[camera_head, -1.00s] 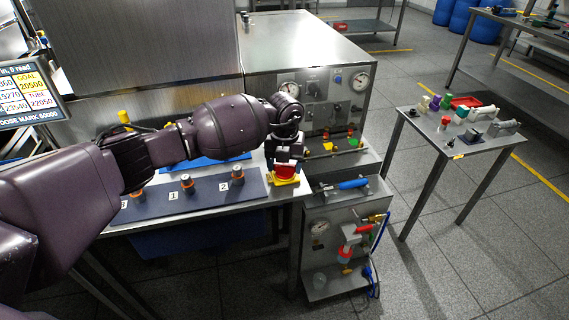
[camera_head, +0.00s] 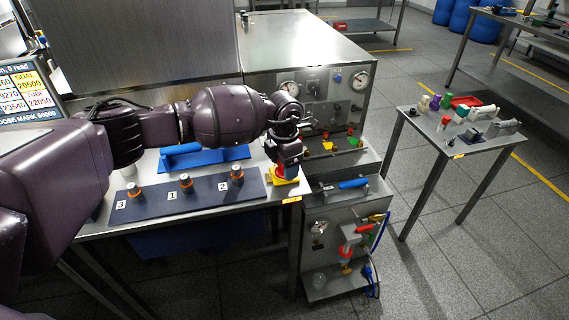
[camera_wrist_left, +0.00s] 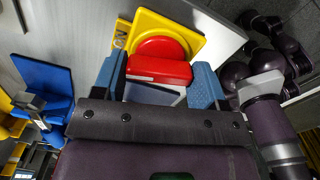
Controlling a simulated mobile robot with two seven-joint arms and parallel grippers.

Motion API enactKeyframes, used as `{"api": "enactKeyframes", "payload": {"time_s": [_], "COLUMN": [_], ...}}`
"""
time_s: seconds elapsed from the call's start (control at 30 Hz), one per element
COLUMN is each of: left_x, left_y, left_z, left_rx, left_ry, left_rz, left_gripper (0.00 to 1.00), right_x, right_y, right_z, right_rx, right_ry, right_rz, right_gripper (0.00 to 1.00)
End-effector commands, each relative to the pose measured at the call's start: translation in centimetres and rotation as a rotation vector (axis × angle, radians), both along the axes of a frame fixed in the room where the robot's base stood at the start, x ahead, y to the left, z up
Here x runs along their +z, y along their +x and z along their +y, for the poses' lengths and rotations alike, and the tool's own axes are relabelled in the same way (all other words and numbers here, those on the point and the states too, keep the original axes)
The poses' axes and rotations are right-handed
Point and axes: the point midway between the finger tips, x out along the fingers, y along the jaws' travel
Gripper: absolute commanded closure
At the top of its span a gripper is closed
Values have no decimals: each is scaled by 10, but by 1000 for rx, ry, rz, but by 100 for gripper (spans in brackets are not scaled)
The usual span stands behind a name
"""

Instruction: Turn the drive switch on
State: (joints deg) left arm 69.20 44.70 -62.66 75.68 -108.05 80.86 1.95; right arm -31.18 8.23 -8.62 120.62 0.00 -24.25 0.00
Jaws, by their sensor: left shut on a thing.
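The drive switch has a red knob (camera_wrist_left: 158,70) on a yellow base plate (camera_wrist_left: 190,32) in the left wrist view. In the head view the yellow plate (camera_head: 291,182) lies at the right front corner of the steel bench, with a sliver of the red knob (camera_head: 279,171) showing. My left gripper (camera_head: 284,174) reaches down over the knob and hides most of it. In the left wrist view its blue fingers (camera_wrist_left: 158,76) are on either side of the knob's red bar, shut on it. The knob's exact angle is hard to tell.
A dark blue mat (camera_head: 210,199) with several numbered orange-ringed knobs lies left of the switch. A blue handle on a plate (camera_head: 190,155) is behind it. A steel cabinet with gauges (camera_head: 325,92) stands behind, and a lower unit with valves (camera_head: 350,240) stands right of the bench.

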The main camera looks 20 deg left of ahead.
Motion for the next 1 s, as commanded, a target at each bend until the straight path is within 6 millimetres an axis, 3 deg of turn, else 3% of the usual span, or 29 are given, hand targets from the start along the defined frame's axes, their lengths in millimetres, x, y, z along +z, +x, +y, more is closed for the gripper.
{"api": "enactKeyframes", "payload": {"time_s": [0.4,1.0], "left_x": [0,0], "left_y": [0,0], "left_z": [0,0], "left_rx": [-225,-271], "left_ry": [1,1], "left_rz": [1,1], "left_gripper": [58,58], "right_x": [-2,-2], "right_y": [0,1], "right_z": [-4,-1], "right_rx": [11,2], "right_ry": [-13,-3], "right_rz": [3,-1], "right_gripper": [47,47]}}
